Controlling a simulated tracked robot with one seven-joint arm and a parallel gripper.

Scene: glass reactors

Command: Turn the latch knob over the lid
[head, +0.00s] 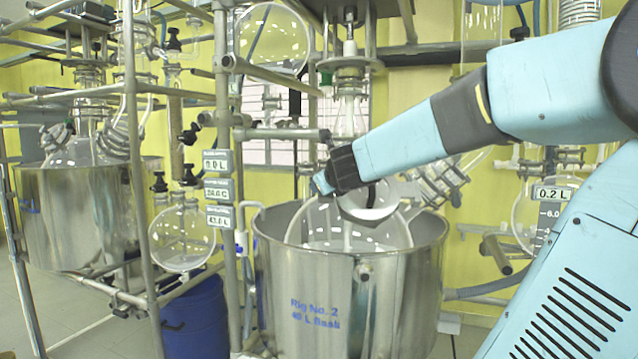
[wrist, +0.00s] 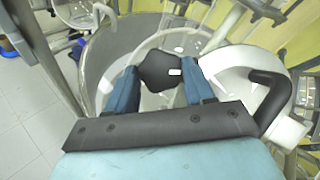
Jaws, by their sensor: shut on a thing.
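The latch knob (wrist: 165,68) is a black lobed knob with a small white mark, seen in the wrist view. My gripper (wrist: 160,82) has its two blue fingers on either side of the knob and is shut on it. The white lid (wrist: 228,72) shows just right of the fingers, with a black curved handle (wrist: 272,98) on it. In the head view, my gripper (head: 322,184) is over the steel vessel, next to the white lid (head: 368,212). The knob cannot be made out there, behind my gripper.
The steel vessel (head: 310,290) marked Rig No. 2 stands below, with a glass flask inside. Metal frame poles (head: 228,130) and hanging glassware surround it. A second steel vessel (head: 75,220) and a blue bin (head: 195,315) stand to the left.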

